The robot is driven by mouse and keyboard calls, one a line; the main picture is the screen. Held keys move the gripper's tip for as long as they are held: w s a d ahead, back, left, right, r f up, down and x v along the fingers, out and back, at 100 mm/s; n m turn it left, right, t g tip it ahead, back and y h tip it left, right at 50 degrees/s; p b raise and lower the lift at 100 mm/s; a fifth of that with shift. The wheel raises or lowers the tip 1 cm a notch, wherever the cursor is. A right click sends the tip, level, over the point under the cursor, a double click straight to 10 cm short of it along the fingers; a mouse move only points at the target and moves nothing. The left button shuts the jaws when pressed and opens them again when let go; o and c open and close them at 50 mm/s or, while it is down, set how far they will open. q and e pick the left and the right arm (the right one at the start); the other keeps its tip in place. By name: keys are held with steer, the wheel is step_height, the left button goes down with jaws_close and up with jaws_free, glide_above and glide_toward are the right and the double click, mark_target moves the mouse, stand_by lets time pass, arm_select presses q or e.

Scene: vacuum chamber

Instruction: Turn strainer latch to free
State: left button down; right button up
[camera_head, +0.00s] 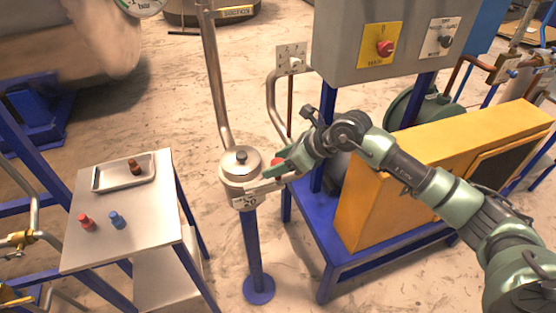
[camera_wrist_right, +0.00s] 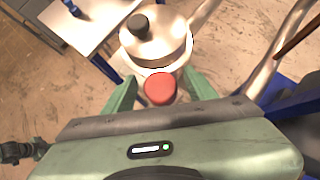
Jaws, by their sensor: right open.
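The strainer (camera_head: 240,166) is a round metal pot with a dark lid knob, standing on a blue post. A light bar with a small marked plate (camera_head: 245,203) sits at its front; its lettering is too small to read. The latch's red knob (camera_head: 277,162) is at the strainer's right side, partly hidden by my right gripper (camera_head: 275,174). In the right wrist view the red knob (camera_wrist_right: 160,87) lies between the spread green fingers of the right gripper (camera_wrist_right: 160,97), with gaps on both sides. The strainer (camera_wrist_right: 156,45) is just beyond it. My left gripper is not in view.
A metal side table (camera_head: 100,245) at left holds a tray (camera_head: 103,184), a red peg (camera_head: 86,222) and a blue peg (camera_head: 118,219). A steel pipe (camera_head: 216,90) rises behind the strainer. A yellow cabinet (camera_head: 390,190) on a blue frame stands right, below a grey control box (camera_head: 345,45).

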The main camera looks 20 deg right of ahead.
jaws_close()
stand_by(1.4)
